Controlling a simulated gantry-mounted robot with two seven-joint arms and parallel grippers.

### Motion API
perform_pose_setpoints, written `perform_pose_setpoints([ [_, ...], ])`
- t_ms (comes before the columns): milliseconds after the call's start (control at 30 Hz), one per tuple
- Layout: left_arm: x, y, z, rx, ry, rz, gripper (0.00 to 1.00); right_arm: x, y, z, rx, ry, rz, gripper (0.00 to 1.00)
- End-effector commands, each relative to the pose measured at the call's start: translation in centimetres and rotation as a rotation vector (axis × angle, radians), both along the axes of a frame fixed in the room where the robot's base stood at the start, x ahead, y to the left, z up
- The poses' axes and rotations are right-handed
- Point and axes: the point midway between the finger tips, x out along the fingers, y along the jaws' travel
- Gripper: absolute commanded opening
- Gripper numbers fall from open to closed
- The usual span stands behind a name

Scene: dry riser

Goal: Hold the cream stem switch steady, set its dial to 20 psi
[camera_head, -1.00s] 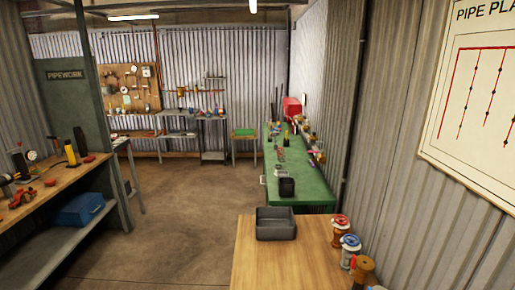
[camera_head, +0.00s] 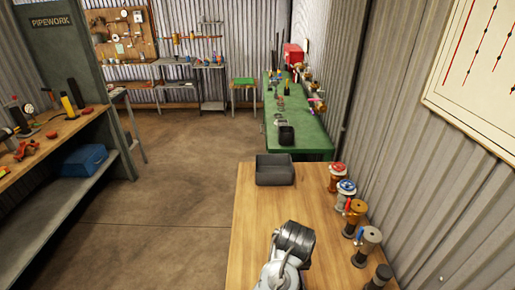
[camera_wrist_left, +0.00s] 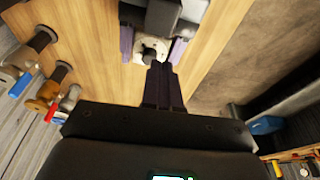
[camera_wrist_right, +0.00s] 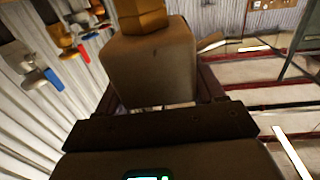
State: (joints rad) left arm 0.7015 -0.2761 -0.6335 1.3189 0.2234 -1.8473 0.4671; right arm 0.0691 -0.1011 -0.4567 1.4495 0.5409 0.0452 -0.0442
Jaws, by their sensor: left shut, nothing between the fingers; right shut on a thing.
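The cream stem switch (camera_wrist_right: 150,70) fills the middle of the right wrist view as a cream block with a brass hexagonal part on top. My right gripper (camera_wrist_right: 158,98) is shut on it, with a finger on each side. In the left wrist view it appears as a cream rounded piece (camera_wrist_left: 151,44) with a dark round centre, between the right gripper's purple fingers. My left gripper (camera_wrist_left: 163,78) is shut and empty, its tips just short of that dark centre in the picture. Whether they touch it I cannot tell. No dial marking is readable. Neither gripper's fingers show clearly in the head view.
A wooden table (camera_head: 246,215) carries a dark grey bin (camera_head: 274,176) at its far end. Several valves line its right edge, among them a red-wheeled one (camera_head: 336,171) and a blue-wheeled one (camera_head: 346,187). A green bench (camera_head: 318,142) stands beyond. The table's left part is clear.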

Motion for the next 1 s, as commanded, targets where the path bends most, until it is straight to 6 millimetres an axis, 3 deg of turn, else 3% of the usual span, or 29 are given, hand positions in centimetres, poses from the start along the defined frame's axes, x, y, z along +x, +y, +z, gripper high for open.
perform_pose_setpoints([
  [467, 0.0, -0.2, 0.8, -0.001, 0.000, -0.001, 0.00, 0.0, 0.2, -0.1, 0.001, 0.003, 0.003, 0.20],
  [700, 0.6, -2.1, 1.7, -0.006, 0.006, -0.001, 0.00, -0.1, 0.2, -0.1, 0.001, 0.003, 0.003, 0.20],
  [1000, 0.6, -2.1, -0.3, -0.004, 0.008, -0.001, 0.00, -0.1, 0.1, -0.2, 0.000, 0.004, 0.003, 0.20],
])
